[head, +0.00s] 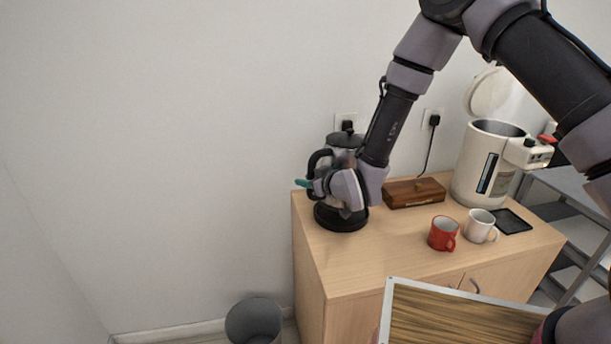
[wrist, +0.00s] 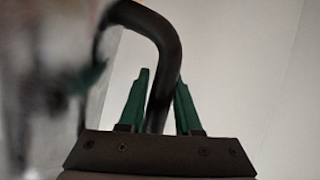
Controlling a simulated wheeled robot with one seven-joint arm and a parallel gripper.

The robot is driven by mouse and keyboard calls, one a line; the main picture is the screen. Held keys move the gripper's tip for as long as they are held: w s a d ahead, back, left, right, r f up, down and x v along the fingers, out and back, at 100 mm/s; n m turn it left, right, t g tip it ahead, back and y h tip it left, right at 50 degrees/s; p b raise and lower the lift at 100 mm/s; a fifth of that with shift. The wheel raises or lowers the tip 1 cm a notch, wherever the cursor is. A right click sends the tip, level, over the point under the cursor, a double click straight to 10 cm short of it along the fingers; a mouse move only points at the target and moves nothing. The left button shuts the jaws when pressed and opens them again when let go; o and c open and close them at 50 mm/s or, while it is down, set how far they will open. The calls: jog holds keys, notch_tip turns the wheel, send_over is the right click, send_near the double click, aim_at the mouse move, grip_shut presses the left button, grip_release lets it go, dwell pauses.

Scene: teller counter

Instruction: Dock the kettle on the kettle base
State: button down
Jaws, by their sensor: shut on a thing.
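The kettle (head: 345,141), glass and metal with a black lid and black handle, stands upright at the left end of the wooden cabinet top. The black round kettle base (head: 341,219) is directly under it; my gripper and wrist hide part of the join, so I cannot tell whether it is fully seated. My gripper (head: 303,184) is at the kettle's left side, at its handle. In the wrist view the green fingers of my gripper (wrist: 160,95) are shut on the black handle (wrist: 158,30), with the kettle body (wrist: 45,90) blurred at left.
A brown wooden box (head: 414,194) lies right of the kettle. A red mug (head: 443,234), a white mug (head: 479,226), a black tray (head: 512,221) and a large white water boiler (head: 484,165) with raised lid stand further right. A grey bin (head: 254,322) is on the floor.

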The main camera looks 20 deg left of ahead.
notch_tip(320, 180, down, 4)
jog(key=shift+r, duration=0.1)
dwell(0.4)
jog(key=shift+d, duration=0.15)
dwell(1.1)
jog(key=shift+f, duration=0.65)
dwell(0.3)
jog(key=c, duration=0.9)
grip_release()
jog(key=shift+d+f, duration=0.1)
jog(key=shift+f, duration=0.05)
jog(key=shift+v, duration=5.5)
